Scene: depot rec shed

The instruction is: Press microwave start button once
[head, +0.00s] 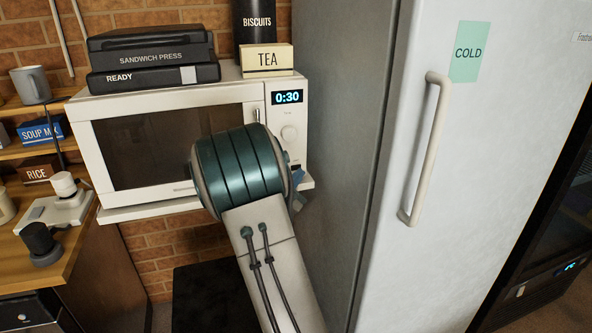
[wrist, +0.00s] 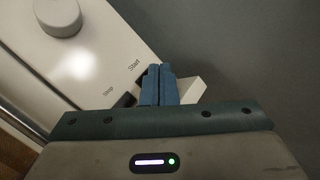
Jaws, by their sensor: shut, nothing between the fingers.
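The white microwave (head: 180,100) stands on a shelf, its door shut and its display (head: 287,97) reading 0:30. My arm covers the lower part of its control panel in the head view. In the wrist view the panel (wrist: 70,70) shows a round knob (wrist: 58,17), a "Start" label (wrist: 134,65) and a dark button (wrist: 124,101) by a second, blurred label. My gripper (wrist: 159,70) is shut and empty, its blue fingertips just right of the "Start" label.
A tall fridge (head: 430,260) with a long handle (head: 431,140) stands close to the microwave's right. A sandwich press (head: 150,50), a tea box (head: 266,60) and a biscuits tin (head: 256,20) sit on top of the microwave. Shelves and a wooden counter (head: 75,240) are at left.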

